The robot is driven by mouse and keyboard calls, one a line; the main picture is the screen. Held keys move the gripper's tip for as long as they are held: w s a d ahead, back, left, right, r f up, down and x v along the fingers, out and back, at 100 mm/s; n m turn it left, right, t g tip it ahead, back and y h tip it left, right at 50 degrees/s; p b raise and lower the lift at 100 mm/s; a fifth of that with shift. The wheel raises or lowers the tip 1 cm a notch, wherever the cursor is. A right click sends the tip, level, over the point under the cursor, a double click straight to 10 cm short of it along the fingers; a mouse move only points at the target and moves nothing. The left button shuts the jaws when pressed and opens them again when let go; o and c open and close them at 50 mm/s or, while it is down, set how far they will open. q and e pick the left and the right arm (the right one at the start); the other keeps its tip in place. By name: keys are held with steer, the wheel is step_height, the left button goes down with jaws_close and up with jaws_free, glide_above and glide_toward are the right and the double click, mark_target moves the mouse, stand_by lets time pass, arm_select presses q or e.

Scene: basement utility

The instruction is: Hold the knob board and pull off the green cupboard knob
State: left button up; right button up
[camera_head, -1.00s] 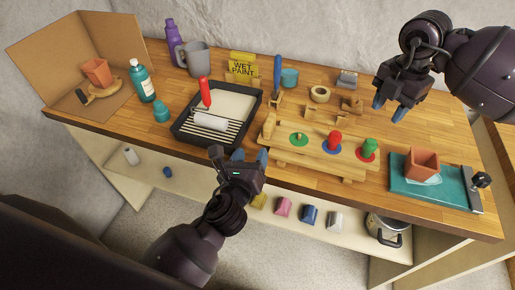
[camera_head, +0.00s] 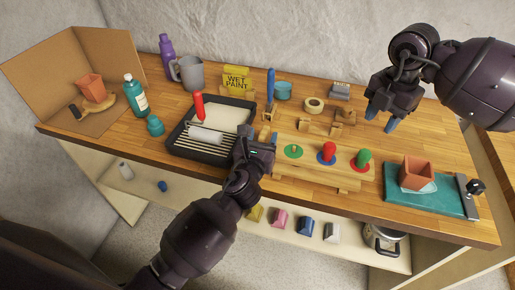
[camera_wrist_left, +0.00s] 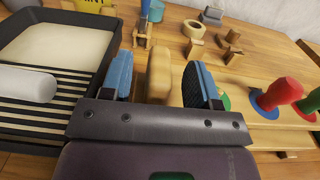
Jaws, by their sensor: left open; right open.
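The wooden knob board (camera_head: 310,171) lies on the bench with green, blue and red discs. The green knob (camera_head: 364,157) stands on the red disc at the right end. A red knob (camera_head: 328,151) stands on the blue disc; the green disc (camera_head: 293,151) has only a small peg. My left gripper (camera_head: 258,137) is at the board's left end. In the left wrist view its open blue fingers (camera_wrist_left: 160,80) stand either side of the board's upright wooden end piece (camera_wrist_left: 159,72); I cannot tell whether they touch it. My right gripper (camera_head: 381,118) is open and empty, above and behind the green knob.
A paint tray (camera_head: 181,139) with a roller lies just left of my left gripper. A teal mat (camera_head: 398,197) with a terracotta pot (camera_head: 415,173) is to the right. Wooden pieces, a tape roll (camera_head: 313,104) and a blue cup (camera_head: 283,90) stand behind the board.

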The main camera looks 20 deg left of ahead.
arm_select(q)
steer(key=shift+w, duration=1.05)
jaws_close()
stand_by(0.5)
